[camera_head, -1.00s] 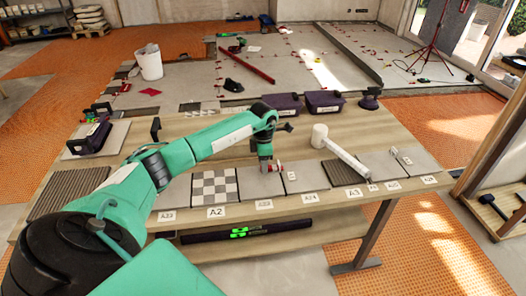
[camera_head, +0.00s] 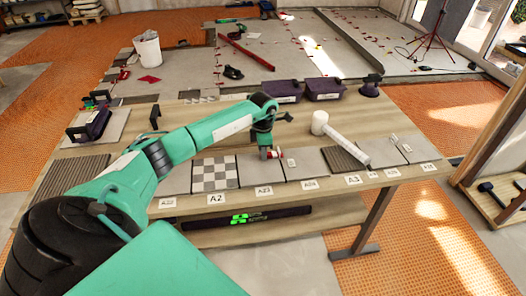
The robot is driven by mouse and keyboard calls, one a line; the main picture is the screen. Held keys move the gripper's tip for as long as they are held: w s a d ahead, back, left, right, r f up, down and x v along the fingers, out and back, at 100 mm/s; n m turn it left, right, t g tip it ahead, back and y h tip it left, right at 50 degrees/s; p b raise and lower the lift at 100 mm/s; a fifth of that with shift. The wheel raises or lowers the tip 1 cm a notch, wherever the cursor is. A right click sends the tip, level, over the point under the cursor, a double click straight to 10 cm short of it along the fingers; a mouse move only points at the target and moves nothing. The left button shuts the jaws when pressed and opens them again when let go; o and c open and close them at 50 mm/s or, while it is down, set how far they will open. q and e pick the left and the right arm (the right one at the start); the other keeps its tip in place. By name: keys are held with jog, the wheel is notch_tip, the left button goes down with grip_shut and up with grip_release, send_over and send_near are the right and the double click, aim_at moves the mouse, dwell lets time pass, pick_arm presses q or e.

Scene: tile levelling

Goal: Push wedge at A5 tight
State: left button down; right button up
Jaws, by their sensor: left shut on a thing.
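My left gripper (camera_head: 269,154) points down over the seam between two grey tiles, near their far edge. It is shut on a small red wedge (camera_head: 277,154); the fingers hide part of it. The grey tile (camera_head: 260,173) on the left has a label that looks like A23 (camera_head: 264,191). The grey tile (camera_head: 308,162) on the right has a label that looks like A24 (camera_head: 309,185). A small white clip (camera_head: 292,163) stands by this seam. I cannot make out a label reading A5. My right gripper is out of view.
A white-headed mallet (camera_head: 340,137) lies across the tiles to the right. A checkered tile (camera_head: 214,174) lies left of the gripper. Purple boxes (camera_head: 323,90) and a suction lifter (camera_head: 370,86) stand at the back of the wooden bench (camera_head: 190,124). More clips (camera_head: 406,147) are at the right.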

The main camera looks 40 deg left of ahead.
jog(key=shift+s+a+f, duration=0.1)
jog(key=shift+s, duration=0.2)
pick_arm(q)
jog(key=shift+w+d, duration=0.15)
jog(key=shift+w, duration=0.1)
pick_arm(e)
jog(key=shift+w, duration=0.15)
pick_arm(q)
jog(key=shift+w+d+b, duration=0.3)
jog(key=shift+w+d, duration=0.15)
jog(key=shift+w, duration=0.05)
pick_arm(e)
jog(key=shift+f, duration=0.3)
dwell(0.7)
pick_arm(q)
jog(key=c, duration=1.2)
grip_release()
jog(key=shift+c, duration=0.2)
notch_tip(320, 180, up, 14)
jog(key=b, duration=0.1)
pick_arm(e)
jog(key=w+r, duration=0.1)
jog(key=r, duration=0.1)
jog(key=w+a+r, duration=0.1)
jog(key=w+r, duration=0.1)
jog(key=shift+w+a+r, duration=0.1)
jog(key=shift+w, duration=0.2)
